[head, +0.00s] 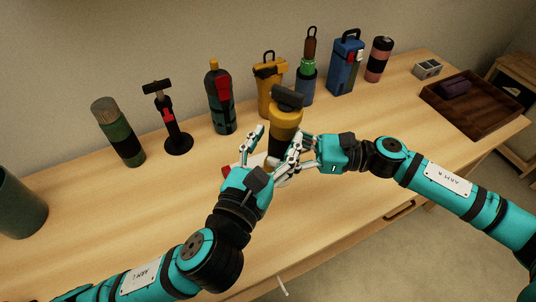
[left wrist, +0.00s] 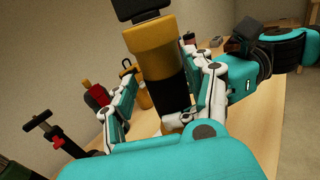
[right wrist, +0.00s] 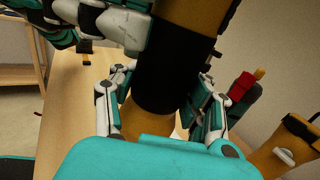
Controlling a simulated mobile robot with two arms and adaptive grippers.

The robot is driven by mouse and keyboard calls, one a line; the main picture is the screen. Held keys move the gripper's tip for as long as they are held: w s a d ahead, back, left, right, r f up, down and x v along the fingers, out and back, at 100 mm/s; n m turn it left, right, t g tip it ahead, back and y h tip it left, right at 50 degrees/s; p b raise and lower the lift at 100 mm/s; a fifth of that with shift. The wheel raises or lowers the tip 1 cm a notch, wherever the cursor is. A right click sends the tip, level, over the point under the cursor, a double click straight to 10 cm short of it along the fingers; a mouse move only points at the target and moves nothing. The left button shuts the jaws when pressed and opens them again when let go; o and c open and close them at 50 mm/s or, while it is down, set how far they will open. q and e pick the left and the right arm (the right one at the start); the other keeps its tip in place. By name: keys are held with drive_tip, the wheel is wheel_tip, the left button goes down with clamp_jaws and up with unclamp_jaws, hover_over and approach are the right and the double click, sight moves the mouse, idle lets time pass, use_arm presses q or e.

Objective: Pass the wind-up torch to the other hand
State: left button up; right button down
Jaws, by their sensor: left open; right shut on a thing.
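The wind-up torch (head: 286,117), yellow with a black head and a black band, is held upright above the middle of the table. It also shows in the left wrist view (left wrist: 153,50) and the right wrist view (right wrist: 172,75). My right gripper (head: 292,150) is shut on its lower part from the right. My left gripper (head: 268,148) is open, with its fingers on either side of the torch's dark lower part; I cannot tell whether they touch it. The torch's lower end is partly hidden by fingers in the head view.
Along the wall stand a green bottle (head: 119,135), a hammer on a stand (head: 172,125), a dark red-trimmed bottle (head: 219,105), a yellow container (head: 268,95), a blue container (head: 345,65) and others. A brown tray (head: 435,105) is at right, a green bin (head: 18,205) at left. The front table is clear.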

use_arm(q)
drive_tip(key=x, duration=0.8)
drive_tip(key=c, duration=1.1)
clamp_jaws()
use_arm(e)
drive_tip(key=c, duration=2.1)
unclamp_jaws()
drive_tip(key=shift+w, duration=0.1)
drive_tip(key=shift+o, duration=0.2)
drive_tip(key=shift+w+d, duration=0.1)
drive_tip(key=shift+d, duration=0.05)
drive_tip(key=o, duration=1.5)
